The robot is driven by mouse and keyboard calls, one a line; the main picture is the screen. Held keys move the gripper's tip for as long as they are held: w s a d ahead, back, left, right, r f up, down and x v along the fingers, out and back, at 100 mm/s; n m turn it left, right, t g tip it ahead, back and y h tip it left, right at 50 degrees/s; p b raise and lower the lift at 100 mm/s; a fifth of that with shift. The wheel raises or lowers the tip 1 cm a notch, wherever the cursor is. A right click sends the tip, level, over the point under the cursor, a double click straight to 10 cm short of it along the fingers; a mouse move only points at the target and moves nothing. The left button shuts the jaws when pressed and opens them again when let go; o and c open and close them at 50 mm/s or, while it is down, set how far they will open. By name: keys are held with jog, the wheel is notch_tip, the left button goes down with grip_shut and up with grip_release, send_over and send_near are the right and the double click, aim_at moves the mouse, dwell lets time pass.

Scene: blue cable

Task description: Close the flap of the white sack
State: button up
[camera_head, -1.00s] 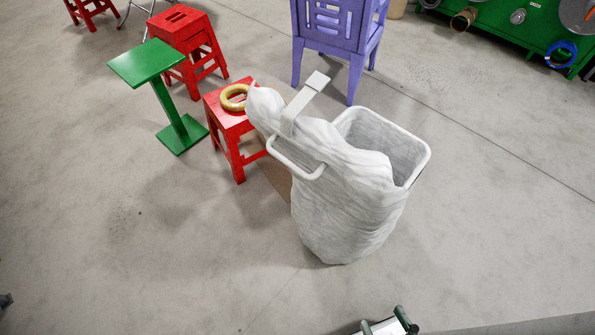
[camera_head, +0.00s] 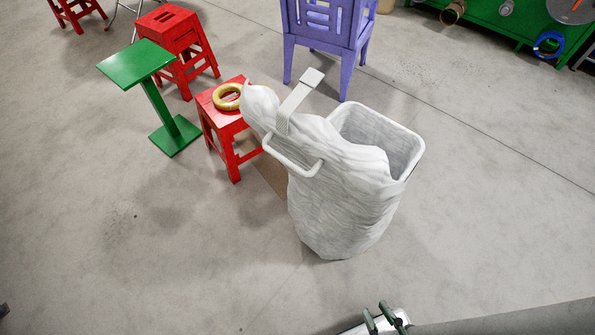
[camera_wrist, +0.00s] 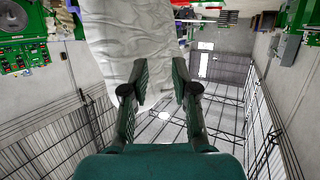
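The white sack (camera_head: 345,205) stands upright on the floor in the middle of the head view. Its rectangular mouth (camera_head: 385,140) is open at the top right, with a pale rim around it. A pale bent flat piece (camera_head: 298,100) rises on its left above a white loop (camera_head: 290,158); I cannot tell which part is the flap. My gripper (camera_head: 386,318) is at the bottom edge of the head view, in front of the sack and apart from it. In the wrist view my gripper (camera_wrist: 161,82) is open with nothing between its fingers. The sack's white cloth (camera_wrist: 130,35) shows beyond the fingers.
A red stool (camera_head: 228,125) with a yellow ring (camera_head: 227,96) stands close to the sack's left side. A green stand (camera_head: 150,90), another red stool (camera_head: 175,45) and a purple chair (camera_head: 325,40) are behind.

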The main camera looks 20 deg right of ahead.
jog(key=w+f+n, duration=0.1)
jog(key=f, duration=0.2)
jog(key=w+f+n+g, duration=0.1)
jog(key=f+n, duration=0.1)
jog(key=f, duration=0.1)
jog(key=w+a+f+n+g, duration=0.1)
jog(key=f+n, duration=0.1)
jog(key=f, duration=0.2)
jog(key=shift+w+y, duration=0.25)
jog(key=shift+y, duration=0.15)
grip_shut()
jog(key=w+d+f+n+h, duration=0.1)
jog(key=w+f+n+h, duration=0.25)
jog(key=w, duration=0.45)
jog(key=w+d+f+n+h, duration=0.1)
jog(key=w+f+n+h, duration=0.1)
jog(key=w+f+n, duration=0.45)
jog(key=w+a+r+m+t+h, duration=0.1)
jog(key=w+a+r+m+h, duration=0.1)
jog(key=w+a+r+h, duration=0.4)
jog(key=a+r+m+g+h, duration=0.2)
jog(key=a+r+m+h, duration=0.7)
jog(key=a+r, duration=0.8)
jog(key=w+d+r+n+h, duration=0.1)
jog(key=w+d+r, duration=0.5)
jog(key=d+r, duration=0.3)
jog(key=d, duration=0.3)
